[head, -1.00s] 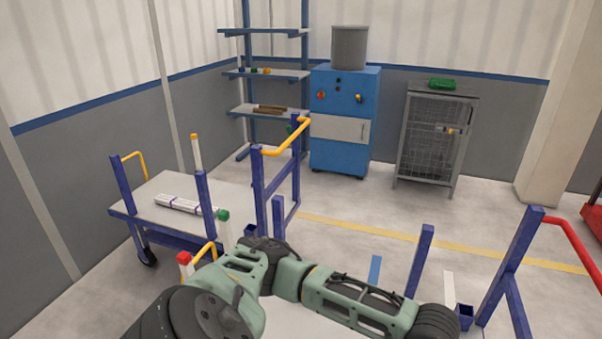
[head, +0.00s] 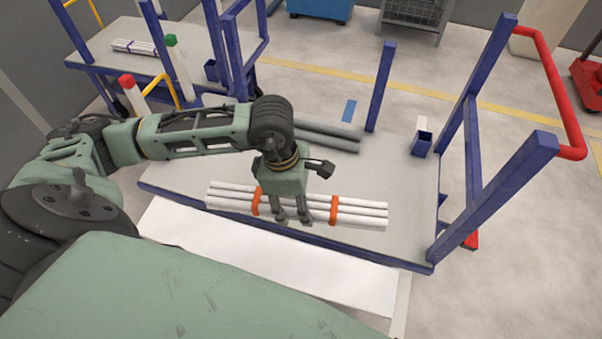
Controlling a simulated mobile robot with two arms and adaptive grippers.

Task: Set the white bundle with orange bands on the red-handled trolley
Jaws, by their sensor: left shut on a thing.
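The white bundle with orange bands (head: 362,214) lies level over the near part of the red-handled trolley's grey bed (head: 402,178). I cannot tell if it rests on the bed or hangs just above it. My left gripper (head: 291,217) points down and is shut on the bundle between its two orange bands (head: 334,209). The trolley's red handle (head: 552,75) stands at the right on blue posts. My right gripper is not in view.
Grey pipes (head: 325,136) lie on the same bed, behind the bundle. A blue post (head: 381,88) stands at the far edge. A second trolley (head: 103,49) with a white bundle with dark bands (head: 134,46) is at upper left. A white surface (head: 265,262) is in front.

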